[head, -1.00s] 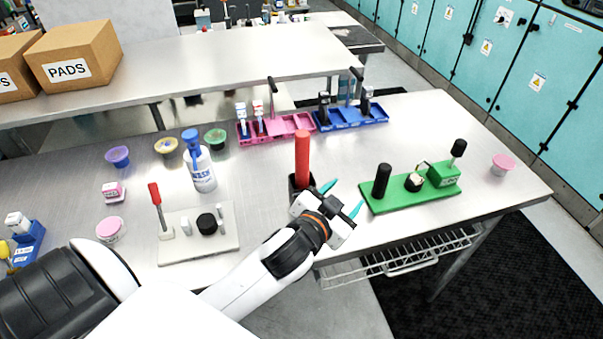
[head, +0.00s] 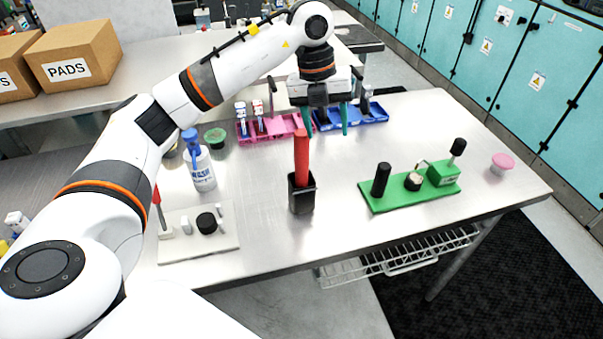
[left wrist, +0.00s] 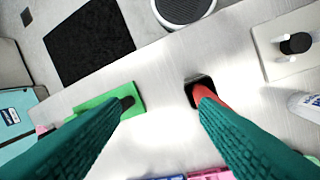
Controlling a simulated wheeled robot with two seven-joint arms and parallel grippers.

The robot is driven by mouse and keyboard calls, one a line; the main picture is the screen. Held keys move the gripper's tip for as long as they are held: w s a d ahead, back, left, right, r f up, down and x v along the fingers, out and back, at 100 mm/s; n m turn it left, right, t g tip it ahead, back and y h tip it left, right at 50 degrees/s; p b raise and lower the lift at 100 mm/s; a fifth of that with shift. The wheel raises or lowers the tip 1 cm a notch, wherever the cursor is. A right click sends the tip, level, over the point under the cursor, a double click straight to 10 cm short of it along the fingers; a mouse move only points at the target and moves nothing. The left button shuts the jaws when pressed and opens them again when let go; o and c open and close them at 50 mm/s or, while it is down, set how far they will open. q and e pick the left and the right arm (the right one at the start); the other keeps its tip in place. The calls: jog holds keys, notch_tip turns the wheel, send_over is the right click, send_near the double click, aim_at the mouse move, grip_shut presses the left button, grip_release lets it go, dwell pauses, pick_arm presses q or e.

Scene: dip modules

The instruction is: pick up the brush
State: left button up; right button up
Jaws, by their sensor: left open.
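The brush (head: 302,160) shows as a thick red handle standing upright in a black holder (head: 302,196) near the middle of the table. Its lower end is hidden inside the holder. My left gripper (head: 327,129) is open and empty, pointing down above and behind the handle, with teal fingers. In the left wrist view the red handle (left wrist: 209,94) shows beside the right-hand finger, which covers part of it, and not between the two fingers. I cannot tell whether finger and handle touch. My right gripper is not in view.
A green board (head: 405,203) with black knobs is right of the holder. A pale board (head: 190,246) and a white bottle (head: 202,172) are to its left. Pink (head: 285,126) and blue (head: 375,115) trays lie behind. A pink-topped cup (head: 503,160) stands at the right.

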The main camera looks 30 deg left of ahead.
aim_at(300, 133)
pick_arm(q)
jog(key=a, duration=0.1)
jog(key=a+r+n+y, duration=0.1)
jog(key=a, duration=0.1)
jog(key=a+r+y, duration=0.1)
jog(key=a, duration=0.1)
jog(key=shift+s+n, duration=0.3)
jog(key=shift+s, duration=0.05)
jog(key=f, duration=0.1)
jog(key=f+p, duration=0.1)
jog(key=f, duration=0.3)
jog(key=shift+a+f, duration=0.25)
jog(key=shift+a, duration=0.05)
jog(key=shift+f+p, duration=0.5)
jog(key=shift+f, duration=0.05)
notch_tip(300, 133, down, 4)
jog(key=p, duration=0.2)
jog(key=shift+w+d+f+p, duration=0.1)
jog(key=shift+d+f+p, duration=0.1)
jog(key=shift+p, duration=0.1)
jog(key=shift+f, duration=0.3)
jog(key=c, duration=1)
